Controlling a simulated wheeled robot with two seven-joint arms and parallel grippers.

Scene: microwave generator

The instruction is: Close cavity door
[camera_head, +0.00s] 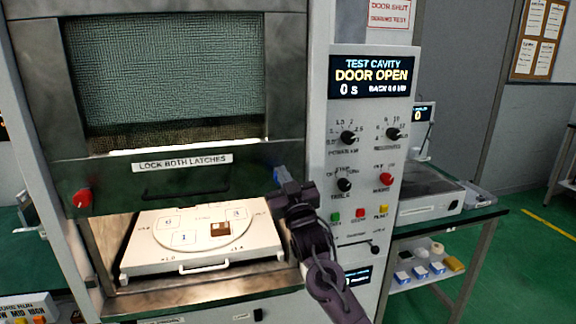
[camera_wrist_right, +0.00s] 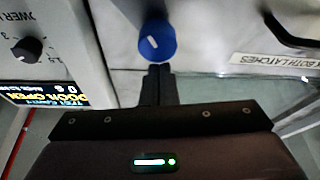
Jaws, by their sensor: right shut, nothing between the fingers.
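The cavity door (camera_head: 178,168) is a metal frame with a mesh window, raised above the lit cavity, whose lower part is open. Its lower bar reads "LOCK BOTH LATCHES" and has a dark handle (camera_head: 180,195). A red latch knob (camera_head: 82,198) is at the bar's left end. A blue latch knob (camera_head: 279,175) is at its right end, and also shows in the right wrist view (camera_wrist_right: 157,42). My right gripper (camera_head: 278,195) is shut and empty, its fingertips (camera_wrist_right: 160,70) just by the blue knob; I cannot tell whether they touch. My left gripper is not in view.
Inside the cavity, a white tray (camera_head: 205,262) holds a round marked plate with a small brown block (camera_head: 219,230). The control panel (camera_head: 368,150) right of the door reads "DOOR OPEN". A side table (camera_head: 440,222) with devices stands at right.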

